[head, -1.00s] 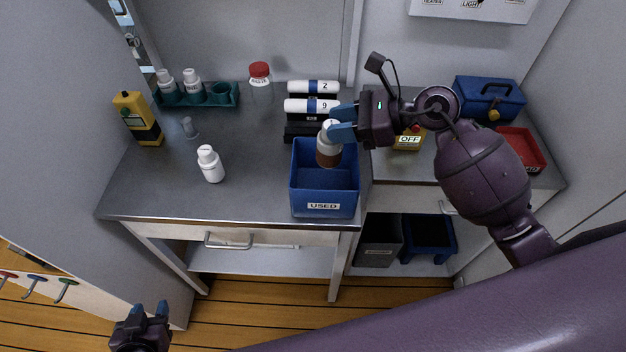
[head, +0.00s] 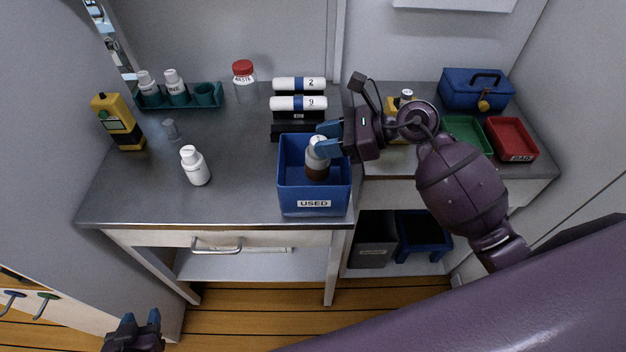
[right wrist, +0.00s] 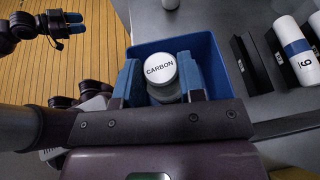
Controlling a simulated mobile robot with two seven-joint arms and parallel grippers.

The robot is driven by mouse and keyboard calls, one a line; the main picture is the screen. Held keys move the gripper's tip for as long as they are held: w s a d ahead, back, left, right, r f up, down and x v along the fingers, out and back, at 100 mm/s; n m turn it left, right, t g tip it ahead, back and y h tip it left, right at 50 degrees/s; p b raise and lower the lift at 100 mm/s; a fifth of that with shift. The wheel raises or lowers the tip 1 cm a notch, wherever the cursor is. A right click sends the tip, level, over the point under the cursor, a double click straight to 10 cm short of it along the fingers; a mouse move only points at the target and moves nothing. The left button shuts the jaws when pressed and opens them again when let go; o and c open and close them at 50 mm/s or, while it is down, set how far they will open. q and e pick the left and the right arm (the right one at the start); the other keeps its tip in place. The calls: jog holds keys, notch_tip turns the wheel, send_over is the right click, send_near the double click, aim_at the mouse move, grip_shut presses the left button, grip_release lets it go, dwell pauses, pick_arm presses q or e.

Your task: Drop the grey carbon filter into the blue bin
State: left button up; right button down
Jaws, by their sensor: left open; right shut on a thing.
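The carbon filter (head: 318,164) is a small cylinder with a light grey top and a brown lower part. In the right wrist view its white cap (right wrist: 160,69) reads CARBON. My right gripper (head: 327,141) is shut on it near the top and holds it upright over the open blue bin. The blue bin (head: 313,206), labelled USED, stands at the counter's front edge; it also shows in the right wrist view (right wrist: 205,48). Whether the filter touches the bin floor is hidden. My left gripper (head: 135,326) is open and empty, low at the bottom left, away from the counter.
White cylinders (head: 299,103) marked 2 and 9 lie in a black rack behind the bin. A white bottle (head: 195,166) stands left on the counter (head: 235,190). Further left are a yellow device (head: 118,122) and a green rack (head: 190,105). Green and red trays (head: 511,140) sit right.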

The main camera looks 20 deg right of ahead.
jog(key=c, duration=0.6)
grip_release()
jog(key=shift+c, duration=0.2)
jog(key=shift+d+r, duration=0.1)
jog(key=shift+d, duration=0.15)
jog(key=b+v, duration=0.1)
jog(key=v, duration=0.9)
jog(key=shift+b, duration=0.35)
jog(key=shift+s+d+r, duration=0.1)
